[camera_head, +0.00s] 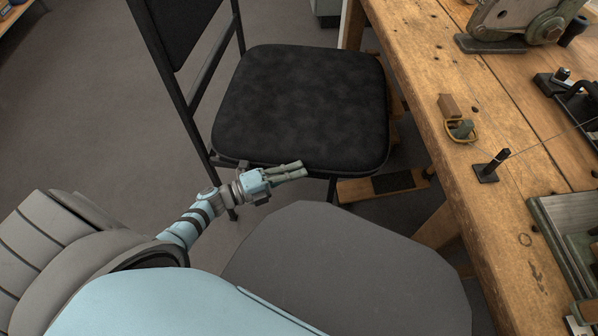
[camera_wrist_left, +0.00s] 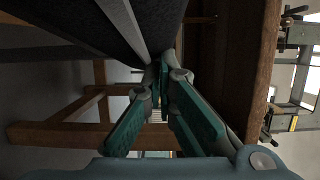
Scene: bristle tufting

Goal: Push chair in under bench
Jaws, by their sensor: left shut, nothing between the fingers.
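The black cushioned chair (camera_head: 300,105) stands beside the wooden bench (camera_head: 505,215), its backrest (camera_head: 180,28) at the left, away from the bench. The seat's right edge lies close along the bench's left edge, with a narrow gap seen from above. My left gripper (camera_head: 303,170) is shut and empty at the seat's near edge, fingers pointing right toward the bench; contact cannot be told. In the left wrist view, its fingers (camera_wrist_left: 160,78) show beside the dark seat (camera_wrist_left: 95,25) and the bench's wooden side (camera_wrist_left: 240,70). My right gripper is not in view.
On the bench are a green-grey machine (camera_head: 525,22), a small wooden block (camera_head: 449,106), a black stand (camera_head: 491,166) and metal fixtures at the right. A wooden bench rail (camera_head: 355,190) runs low near the chair. Grey floor (camera_head: 90,90) is clear at the left.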

